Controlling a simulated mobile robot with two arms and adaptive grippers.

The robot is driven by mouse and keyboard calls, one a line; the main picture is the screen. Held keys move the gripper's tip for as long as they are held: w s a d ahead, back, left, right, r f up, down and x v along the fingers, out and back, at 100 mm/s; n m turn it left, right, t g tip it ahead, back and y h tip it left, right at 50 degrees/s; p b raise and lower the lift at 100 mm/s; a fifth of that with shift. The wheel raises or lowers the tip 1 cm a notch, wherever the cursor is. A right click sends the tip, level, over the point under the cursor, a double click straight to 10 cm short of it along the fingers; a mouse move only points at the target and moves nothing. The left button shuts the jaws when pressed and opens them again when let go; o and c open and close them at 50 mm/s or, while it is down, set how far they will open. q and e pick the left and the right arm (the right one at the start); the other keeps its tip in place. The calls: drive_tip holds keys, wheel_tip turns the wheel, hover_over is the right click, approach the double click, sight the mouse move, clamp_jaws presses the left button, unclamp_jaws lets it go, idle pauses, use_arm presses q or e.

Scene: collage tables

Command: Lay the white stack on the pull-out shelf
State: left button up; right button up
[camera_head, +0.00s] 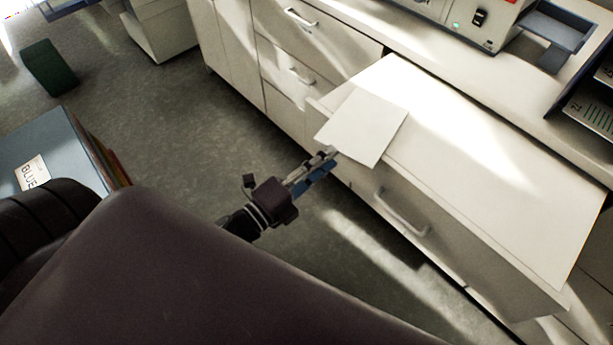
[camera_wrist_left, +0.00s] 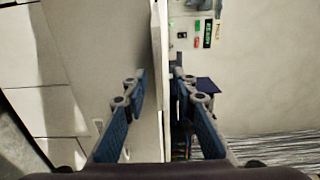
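The white stack (camera_head: 368,126) is a thin pile of white sheets. It lies at the left end of the pull-out shelf (camera_head: 480,170), partly on its top and reaching out past its front edge. My left gripper (camera_head: 326,160) is at the stack's near left corner, with its blue-padded fingers apart. In the left wrist view the two fingers (camera_wrist_left: 160,82) stand on either side of a thin pale edge, with small gaps showing; whether that edge is stack or shelf is hard to tell. My right gripper is not in view.
The shelf's remaining top is bare. A drawer handle (camera_head: 402,212) sits on the front below it. A counter with an instrument (camera_head: 470,18) runs behind. A blue binder labelled BLUE (camera_head: 45,150) is at the left, and a green box (camera_head: 48,67) stands on the floor.

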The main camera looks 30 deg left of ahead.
use_arm(q)
drive_tip(key=b+v, duration=0.1)
drive_tip(key=v, duration=0.5)
